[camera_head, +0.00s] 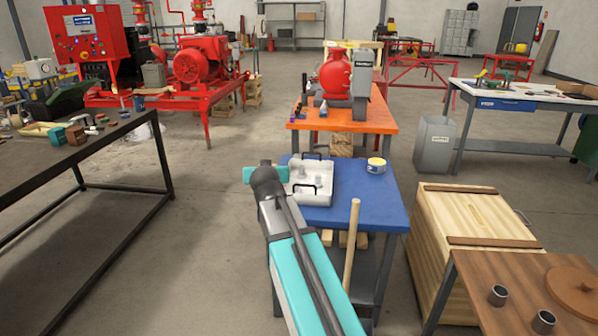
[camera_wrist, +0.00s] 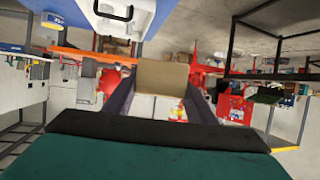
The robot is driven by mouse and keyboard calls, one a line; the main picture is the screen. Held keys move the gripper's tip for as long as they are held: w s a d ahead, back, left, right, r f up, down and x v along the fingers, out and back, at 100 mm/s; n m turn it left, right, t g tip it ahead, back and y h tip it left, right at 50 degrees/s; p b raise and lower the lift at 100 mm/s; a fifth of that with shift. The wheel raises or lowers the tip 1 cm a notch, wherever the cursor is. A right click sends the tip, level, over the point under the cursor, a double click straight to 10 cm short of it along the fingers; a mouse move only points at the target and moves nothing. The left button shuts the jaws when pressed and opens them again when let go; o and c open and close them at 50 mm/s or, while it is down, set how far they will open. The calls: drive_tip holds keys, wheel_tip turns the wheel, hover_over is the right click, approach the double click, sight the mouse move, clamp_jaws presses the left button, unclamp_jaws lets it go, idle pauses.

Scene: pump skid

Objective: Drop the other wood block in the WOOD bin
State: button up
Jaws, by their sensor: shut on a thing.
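My gripper (camera_wrist: 160,88) is shut on a tan wood block (camera_wrist: 162,76), which sits between its two fingers in the wrist view. In the head view my arm reaches to the left edge of the blue table, and the fingers and the held block are hidden behind my wrist. I cannot make out a bin marked WOOD in either view. A grey bin (camera_head: 435,145) stands on the floor right of the orange table; no readable lettering shows on it.
A dark table (camera_head: 120,140) with small parts stands at left. A wooden crate (camera_head: 475,225) stands at right. Floor between the dark and blue tables is clear.

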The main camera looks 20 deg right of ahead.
drive_tip(key=s+a+n+y, duration=0.2)
drive_tip(key=a, duration=0.5)
drive_tip(key=s+a+n+t+y, duration=0.1)
drive_tip(key=a+n+y, duration=0.1)
drive_tip(key=a, duration=0.5)
drive_tip(key=shift+s+r+y, duration=0.4)
drive_tip(key=shift+r, duration=0.05)
